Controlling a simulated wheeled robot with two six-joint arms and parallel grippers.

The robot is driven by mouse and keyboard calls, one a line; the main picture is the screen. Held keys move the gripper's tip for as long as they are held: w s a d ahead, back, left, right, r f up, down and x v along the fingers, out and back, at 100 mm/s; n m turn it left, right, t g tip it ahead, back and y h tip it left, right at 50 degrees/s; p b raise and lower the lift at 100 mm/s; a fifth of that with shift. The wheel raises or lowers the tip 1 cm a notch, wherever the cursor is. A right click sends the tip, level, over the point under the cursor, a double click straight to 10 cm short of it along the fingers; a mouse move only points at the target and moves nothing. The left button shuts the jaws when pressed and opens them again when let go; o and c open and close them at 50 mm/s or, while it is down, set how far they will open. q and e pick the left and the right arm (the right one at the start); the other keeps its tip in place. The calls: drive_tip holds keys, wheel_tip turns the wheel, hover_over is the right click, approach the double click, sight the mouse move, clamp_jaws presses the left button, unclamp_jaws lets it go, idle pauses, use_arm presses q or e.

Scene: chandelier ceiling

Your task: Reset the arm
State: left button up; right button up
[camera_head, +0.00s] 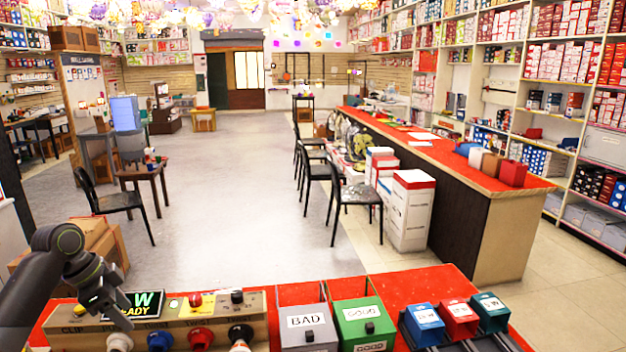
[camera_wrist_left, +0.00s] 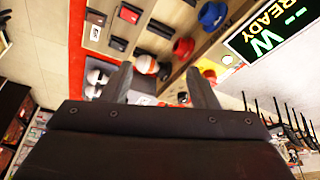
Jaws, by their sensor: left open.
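My left arm comes in from the left in the camera_head view, with its dark gripper (camera_head: 118,312) over the left end of the wooden control panel (camera_head: 258,318). In the left wrist view the two fingers of this gripper (camera_wrist_left: 160,90) stand apart with nothing between them. The panel also shows there (camera_wrist_left: 230,12), behind and beyond the fingers. My right arm and gripper are not in view.
A black display (camera_head: 135,303) reading "READY" stands on the panel, close to my gripper. Several colored knobs line the panel. A grey BAD bin (camera_head: 306,338), a green GOOD bin (camera_head: 364,330) and a blue box (camera_head: 424,322) stand to its right on the red tabletop (camera_head: 415,285).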

use_arm(q)
drive_tip(key=s+d+f+n, duration=0.1)
drive_tip(key=s+d+f, duration=0.1)
drive_tip(key=s+f, duration=0.2)
drive_tip(key=s+d+f+n+y, duration=0.1)
drive_tip(key=s+d+f, duration=0.2)
drive_tip(key=f, duration=0.6)
drive_tip(key=s+d+f+n+y, duration=0.1)
drive_tip(key=s+d+f, duration=0.2)
drive_tip(key=s+f, duration=0.2)
drive_tip(key=shift+s+d+f, duration=0.2)
drive_tip(key=shift+s+f, duration=0.1)
drive_tip(key=shift+f, duration=0.45)
drive_tip(key=s+d+n+t+y, duration=0.15)
drive_tip(key=s+n, duration=0.25)
drive_tip(key=s, duration=0.6)
drive_tip(key=s+d+n+y, duration=0.2)
drive_tip(key=s+d+n, duration=0.15)
drive_tip(key=s, duration=0.65)
wheel_tip(320, 180, down, 26)
drive_tip(key=a+r+g, duration=0.1)
drive_tip(key=a+g, duration=0.1)
drive_tip(key=s+d+f+h+b, duration=0.1)
drive_tip(key=s+f, duration=1.4)
drive_tip(key=f, duration=0.2)
drive_tip(key=shift+s+n+g, duration=0.25)
drive_tip(key=shift+n+g, duration=0.1)
